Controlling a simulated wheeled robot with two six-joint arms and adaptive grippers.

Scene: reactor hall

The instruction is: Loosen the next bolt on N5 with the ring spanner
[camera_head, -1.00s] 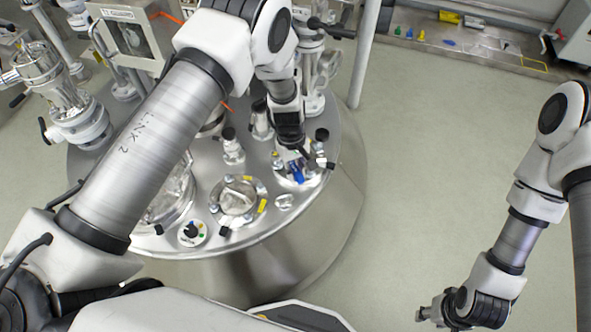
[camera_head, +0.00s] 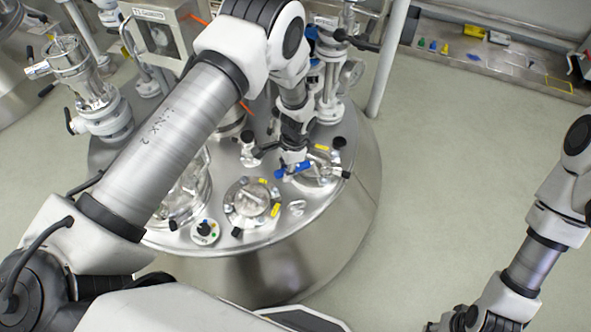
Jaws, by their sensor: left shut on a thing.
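My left gripper (camera_head: 293,155) points down over the vessel lid and is shut on a blue tool, which looks like the ring spanner (camera_head: 281,173). The spanner lies roughly level at the left edge of a round flanged nozzle (camera_head: 325,178), which has bolts and a yellow tag; its label is too small to read, so I cannot confirm that it is N5. I cannot tell whether the ring sits on a bolt, as the gripper hides part of it. My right gripper (camera_head: 447,325) is low at the bottom edge, partly cut off, away from the vessel.
The steel vessel lid (camera_head: 266,228) carries a second round port (camera_head: 247,203) with yellow tags, a small dial (camera_head: 205,232) and a loose-looking metal ring (camera_head: 297,208). Upright pipework stands behind. Open floor (camera_head: 450,160) lies right of the vessel. A bench with small coloured items (camera_head: 445,48) is at the back.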

